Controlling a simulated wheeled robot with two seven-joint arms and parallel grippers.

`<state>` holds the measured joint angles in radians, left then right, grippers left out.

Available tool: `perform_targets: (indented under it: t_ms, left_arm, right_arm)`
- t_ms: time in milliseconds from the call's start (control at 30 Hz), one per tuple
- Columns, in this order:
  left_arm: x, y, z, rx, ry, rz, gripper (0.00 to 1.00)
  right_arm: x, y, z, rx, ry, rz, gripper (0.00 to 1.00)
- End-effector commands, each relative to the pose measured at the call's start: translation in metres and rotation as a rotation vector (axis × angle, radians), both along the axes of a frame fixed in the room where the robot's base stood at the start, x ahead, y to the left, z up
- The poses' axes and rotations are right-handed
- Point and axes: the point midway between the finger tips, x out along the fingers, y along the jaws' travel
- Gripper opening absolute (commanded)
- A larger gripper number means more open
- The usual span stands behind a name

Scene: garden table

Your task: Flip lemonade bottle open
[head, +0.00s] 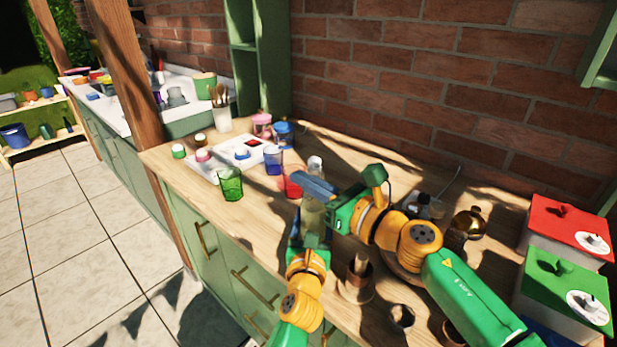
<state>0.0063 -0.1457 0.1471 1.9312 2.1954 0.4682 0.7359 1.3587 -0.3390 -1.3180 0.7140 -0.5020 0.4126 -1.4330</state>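A pale yellowish-green bottle (312,216), which looks like the lemonade bottle, stands upright at the front of the wooden counter. My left gripper (309,239) is at its lower part, coming from the front edge. The fingers are small and partly hidden, so I cannot tell whether they grip it. My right gripper (314,186) reaches in from the right, its blue-grey fingers directly over the bottle's top. They hide the cap, so I cannot tell whether the lid is open or shut, or whether the fingers touch it.
Close to the left stand a red cup (291,184), a blue cup (273,161) and a green glass (230,184). A white-capped container (315,164) stands behind my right gripper. A wooden holder (357,279), a brass pot (468,222) and red (568,222) and green (560,283) boxes crowd the right.

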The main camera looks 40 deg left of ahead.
Motion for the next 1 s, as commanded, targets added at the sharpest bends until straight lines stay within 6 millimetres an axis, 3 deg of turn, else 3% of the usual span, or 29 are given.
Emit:
perform_targets:
  t_ms: [233,700,1000]
  left_arm:
    - [0.0,0.0,-0.001,-0.002,0.003,0.001,0.0]
    - [0.0,0.0,-0.002,-0.002,0.003,0.0,0.0]
    - [0.0,0.0,-0.002,-0.002,0.003,0.0,0.0]
  right_arm:
    - [0.001,-0.003,0.001,0.0,-0.002,-0.002,0.0]
    - [-0.009,-0.069,0.019,0.0,0.0,-0.002,0.0]
    - [-0.01,-0.07,0.02,0.0,0.001,-0.001,0.0]
